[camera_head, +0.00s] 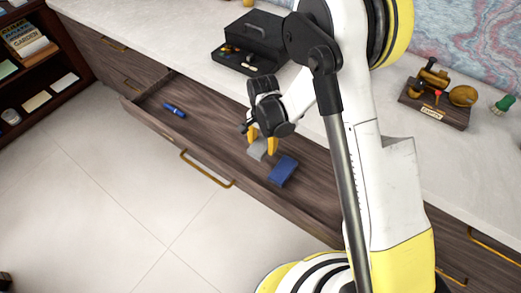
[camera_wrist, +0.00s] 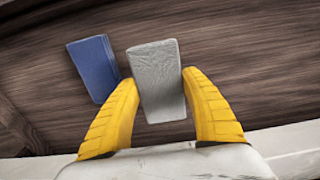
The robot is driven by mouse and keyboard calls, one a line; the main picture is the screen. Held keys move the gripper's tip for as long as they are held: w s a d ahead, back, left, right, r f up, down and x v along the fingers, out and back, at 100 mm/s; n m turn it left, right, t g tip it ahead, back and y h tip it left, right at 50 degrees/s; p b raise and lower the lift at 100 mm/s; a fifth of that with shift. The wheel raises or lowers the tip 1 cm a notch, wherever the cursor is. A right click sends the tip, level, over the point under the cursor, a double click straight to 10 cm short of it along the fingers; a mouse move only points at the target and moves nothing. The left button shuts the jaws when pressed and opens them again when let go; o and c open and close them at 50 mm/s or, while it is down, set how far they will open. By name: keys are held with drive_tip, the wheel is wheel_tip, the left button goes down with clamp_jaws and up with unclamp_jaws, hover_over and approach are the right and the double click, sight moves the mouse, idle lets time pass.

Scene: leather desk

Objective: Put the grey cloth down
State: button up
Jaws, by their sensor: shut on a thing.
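The grey cloth (camera_head: 257,149) is a folded block between the yellow fingers of my gripper (camera_head: 263,140), inside or just over the open drawer (camera_head: 215,140). In the wrist view the grey cloth (camera_wrist: 158,82) stands between the two fingertips of my gripper (camera_wrist: 162,105), which is shut on it. I cannot tell whether the cloth's underside touches the drawer floor. A blue block-like item (camera_head: 283,170) lies in the drawer to the right of the cloth; in the wrist view it (camera_wrist: 94,68) is at the cloth's left.
A blue pen-like item (camera_head: 175,110) lies at the drawer's left end. A black open box (camera_head: 250,45) and a wooden stand (camera_head: 436,98) are on the pale desk top (camera_head: 180,35). A dark shelf (camera_head: 38,70) stands at left. The drawer's left half has free room.

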sight(262, 152)
drive_tip(key=shift+f+b, duration=0.8)
drive_tip(key=shift+f, duration=1.4)
drive_tip(key=shift+f, duration=0.1)
drive_tip(key=o, duration=1.2)
wheel_tip(262, 152, up, 13)
drive_tip(key=p, duration=0.5)
drive_tip(key=shift+f, duration=0.2)
drive_tip(key=s+d+r+n+t, duration=0.2)
drive_tip(key=s+d+r, duration=0.15)
drive_tip(key=r, duration=0.55)
drive_tip(key=s+d+r+n+t, duration=0.1)
drive_tip(key=s+d+r, duration=0.1)
drive_tip(key=d+r, duration=0.5)
drive_tip(key=s+d+r+n+t, duration=0.4)
drive_tip(key=s+r, duration=0.3)
drive_tip(key=s, duration=0.5)
drive_tip(key=shift+d+r+n, duration=0.3)
drive_tip(key=shift+d+r, duration=0.05)
drive_tip(key=shift+r, duration=0.05)
